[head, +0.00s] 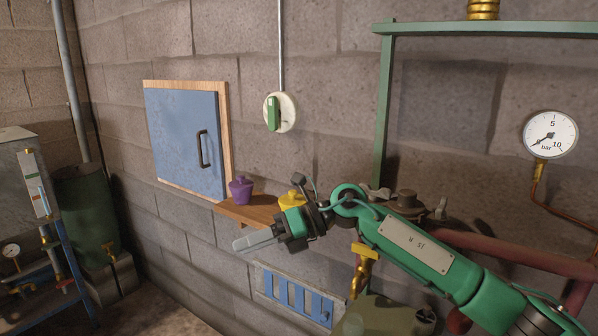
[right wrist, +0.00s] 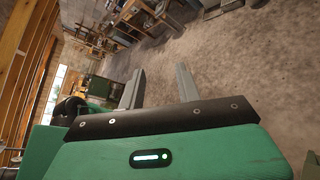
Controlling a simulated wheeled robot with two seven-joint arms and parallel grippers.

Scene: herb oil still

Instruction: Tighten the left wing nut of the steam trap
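The steam trap (head: 407,201) is a dull brown-grey fitting on the red pipe at the right of the head view, partly behind my right arm. Its left wing nut (head: 376,193) is a small grey winged piece just above my forearm. Another wing nut (head: 441,209) is on its right side. My right gripper (head: 246,241) is well left of the trap, in front of the wooden shelf, pointing left. In the right wrist view its two grey fingers (right wrist: 159,76) stand apart with nothing between them. My left gripper is in neither view.
A purple pot (head: 241,190) and a yellow object (head: 292,199) show at the wooden shelf (head: 228,210), close to my right gripper. A green frame (head: 384,110) stands above the trap; a pressure gauge (head: 550,135) is at right. A brass valve (head: 364,258) is below my forearm.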

